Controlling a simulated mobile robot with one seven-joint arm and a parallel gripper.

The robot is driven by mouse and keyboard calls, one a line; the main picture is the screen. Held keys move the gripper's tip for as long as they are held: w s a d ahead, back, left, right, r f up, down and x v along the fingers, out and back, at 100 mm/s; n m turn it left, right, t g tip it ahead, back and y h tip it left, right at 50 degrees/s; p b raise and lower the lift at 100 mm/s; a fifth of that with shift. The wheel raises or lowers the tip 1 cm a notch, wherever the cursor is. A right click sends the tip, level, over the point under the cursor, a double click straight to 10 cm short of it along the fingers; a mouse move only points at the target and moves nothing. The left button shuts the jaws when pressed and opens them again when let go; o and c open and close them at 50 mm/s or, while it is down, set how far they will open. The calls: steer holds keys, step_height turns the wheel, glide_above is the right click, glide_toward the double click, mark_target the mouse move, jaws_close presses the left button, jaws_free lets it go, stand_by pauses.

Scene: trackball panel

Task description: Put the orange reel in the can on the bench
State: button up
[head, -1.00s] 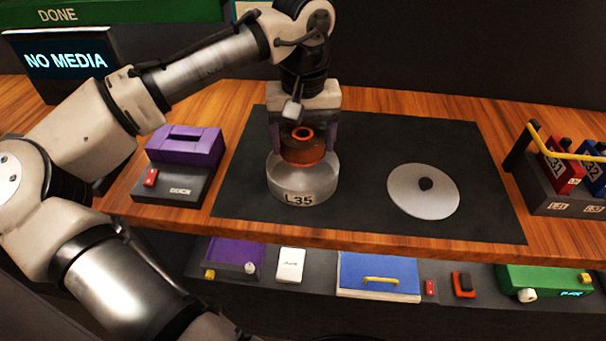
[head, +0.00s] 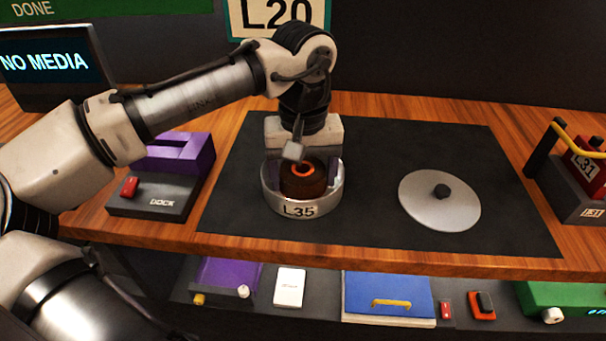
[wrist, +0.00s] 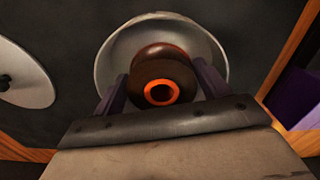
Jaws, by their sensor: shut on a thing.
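The orange reel (head: 303,180) looks dark brown with a bright orange ring at its hub. It sits within the rim of the round metal can (head: 290,208), labelled L35, on the bench mat. The reel also shows in the wrist view (wrist: 160,80), with the can's pale rim (wrist: 215,50) around and behind it. My gripper (wrist: 160,90) has its purple fingers on both sides of the reel and is shut on it. In the head view my gripper (head: 303,175) points down into the can. Whether the reel touches the can's floor is hidden.
The round grey lid (head: 440,205) with a dark knob lies on the dark mat (head: 380,150) right of the can. A purple dock unit (head: 165,180) stands left. A rack (head: 575,180) with a yellow handle stands right. The bench's front edge has controls below.

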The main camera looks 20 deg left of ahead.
steer(key=shift+f, duration=0.15)
steer(key=o, duration=0.7)
steer(key=shift+o, duration=0.2)
step_height(320, 180, up, 12)
steer(key=shift+r, duration=0.2)
